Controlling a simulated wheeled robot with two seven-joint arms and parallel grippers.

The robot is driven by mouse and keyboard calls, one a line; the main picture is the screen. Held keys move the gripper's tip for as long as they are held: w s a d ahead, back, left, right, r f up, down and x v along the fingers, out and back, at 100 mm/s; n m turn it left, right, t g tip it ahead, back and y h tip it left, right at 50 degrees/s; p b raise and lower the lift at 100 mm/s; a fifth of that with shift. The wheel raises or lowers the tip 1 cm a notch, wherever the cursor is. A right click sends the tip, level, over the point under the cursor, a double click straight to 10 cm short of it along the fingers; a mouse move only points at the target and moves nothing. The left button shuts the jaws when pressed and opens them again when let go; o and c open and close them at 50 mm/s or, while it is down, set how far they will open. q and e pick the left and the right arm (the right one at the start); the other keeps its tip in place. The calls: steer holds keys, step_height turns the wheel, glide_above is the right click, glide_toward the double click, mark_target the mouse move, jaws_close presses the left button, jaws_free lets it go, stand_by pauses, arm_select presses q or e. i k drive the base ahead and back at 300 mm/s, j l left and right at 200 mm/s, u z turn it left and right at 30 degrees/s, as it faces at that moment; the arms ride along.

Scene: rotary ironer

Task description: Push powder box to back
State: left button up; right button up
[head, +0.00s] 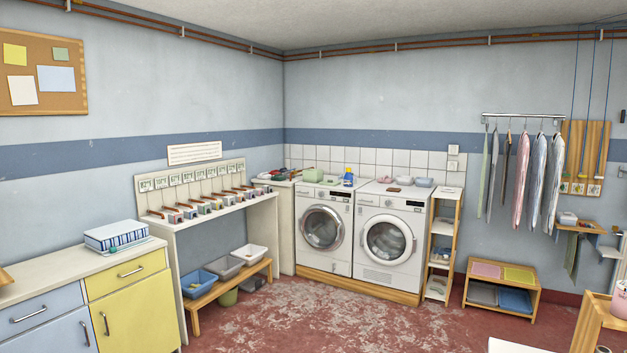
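No box is plainly readable as the powder box at this size. A green box-like thing (312,175) sits at the back left on top of the left washing machine (325,228), near the wall. A blue bottle or pack (348,178) stands to its right on the same top. A white and blue striped box-shaped thing (116,234) lies on the left counter. Neither of my grippers shows in the head view.
The right washing machine (388,241) carries small tubs (424,182) on top. A narrow shelf (443,245) stands beside it. A bench (228,291) holds several basins at the left. A wooden rack (503,286) stands at the right. The red floor (330,322) in the middle is clear.

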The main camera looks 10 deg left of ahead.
mark_target(315, 175)
steer(key=i+j, duration=0.25)
steer(key=i, duration=0.15)
steer(key=i+j, duration=0.25)
steer(key=i, duration=0.2)
steer(key=i+j+u, duration=0.1)
steer(key=i+j, duration=0.15)
steer(key=i, duration=0.15)
steer(key=i+j, duration=0.2)
steer(key=i, duration=0.25)
steer(key=i+l+z, duration=0.15)
steer(key=i+z, duration=0.15)
steer(key=i, duration=0.55)
steer(key=i+j+z, duration=0.1)
steer(key=i+z, duration=0.2)
steer(key=i, duration=0.55)
steer(key=i+j+u, duration=0.1)
steer(key=i+u, duration=0.2)
steer(key=i, duration=0.25)
steer(key=i+u, duration=0.3)
steer(key=i, duration=0.3)
steer(key=i+l+u, duration=0.3)
steer(key=i, duration=0.25)
